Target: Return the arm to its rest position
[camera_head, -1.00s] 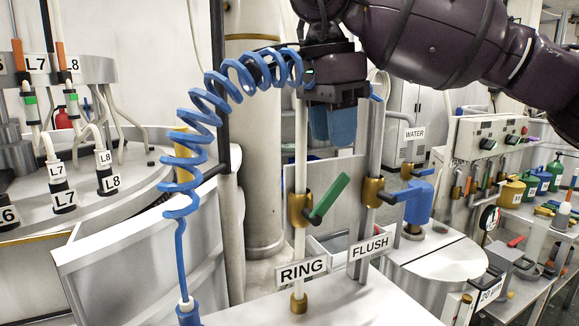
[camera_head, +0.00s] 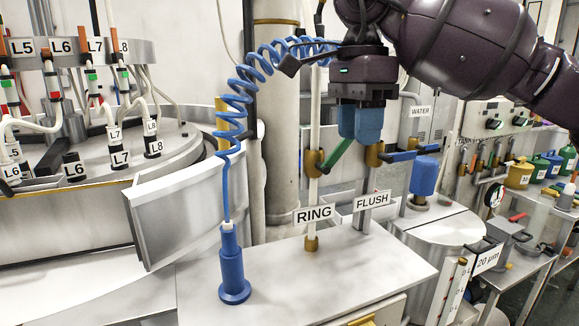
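My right arm (camera_head: 465,50) comes in from the upper right, dark purple. Its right gripper (camera_head: 359,125) hangs with blue fingers pointing down, above and in front of the FLUSH valve (camera_head: 375,153). The two fingers overlap in this view, so I cannot tell whether there is a gap between them. I see nothing held below them. My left arm and gripper are out of view.
The RING valve (camera_head: 313,163), with a green lever, stands just left of my gripper. A blue nozzle (camera_head: 232,271) on a coiled hose (camera_head: 235,100) stands on the white top (camera_head: 310,285). Bottles (camera_head: 519,174) stand on the right bench.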

